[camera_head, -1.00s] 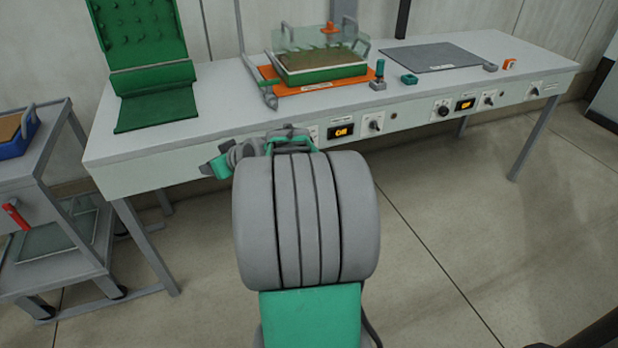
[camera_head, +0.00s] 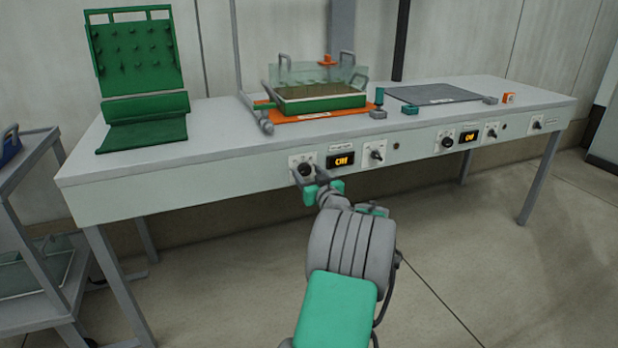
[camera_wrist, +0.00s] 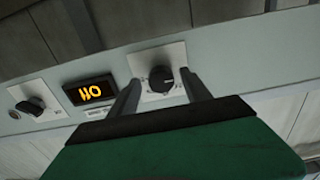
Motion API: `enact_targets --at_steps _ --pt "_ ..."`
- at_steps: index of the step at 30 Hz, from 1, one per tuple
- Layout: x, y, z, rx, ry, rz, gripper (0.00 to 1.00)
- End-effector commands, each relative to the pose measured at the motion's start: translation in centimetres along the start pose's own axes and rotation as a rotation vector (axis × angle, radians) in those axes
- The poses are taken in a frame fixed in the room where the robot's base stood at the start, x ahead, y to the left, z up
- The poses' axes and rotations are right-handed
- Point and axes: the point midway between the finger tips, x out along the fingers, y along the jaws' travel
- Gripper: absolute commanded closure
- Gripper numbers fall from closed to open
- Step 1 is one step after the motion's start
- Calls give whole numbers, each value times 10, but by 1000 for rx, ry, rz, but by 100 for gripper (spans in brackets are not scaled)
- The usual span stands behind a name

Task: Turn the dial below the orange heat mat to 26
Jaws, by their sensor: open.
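The orange heat mat (camera_head: 258,105) lies on the bench under a green-rimmed tray (camera_head: 322,103). On the bench front below it is a round black dial (camera_head: 304,169) on a white plate, beside an orange-lit display (camera_head: 341,160) that seems to read OFF. My gripper (camera_head: 309,172) is at this dial, open. In the wrist view the dial (camera_wrist: 160,80) sits between the two fingers of my gripper (camera_wrist: 159,76), with gaps visible on both sides; contact is not visible. The display (camera_wrist: 90,92) appears upside down there.
A switch (camera_head: 376,154) sits right of the display. A second dial (camera_head: 447,142), display (camera_head: 469,136) and switches are farther right. A green pegboard stand (camera_head: 140,60) is on the bench's left. A grey cart (camera_head: 40,210) stands at the left; floor at right is clear.

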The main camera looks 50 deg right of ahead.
Motion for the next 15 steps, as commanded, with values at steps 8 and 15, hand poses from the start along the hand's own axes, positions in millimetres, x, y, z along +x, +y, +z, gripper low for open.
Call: enact_targets --at_steps 8,15 --pt "0 0 0 0 -1 0 49" --pt "0 0 0 0 -1 0 69"
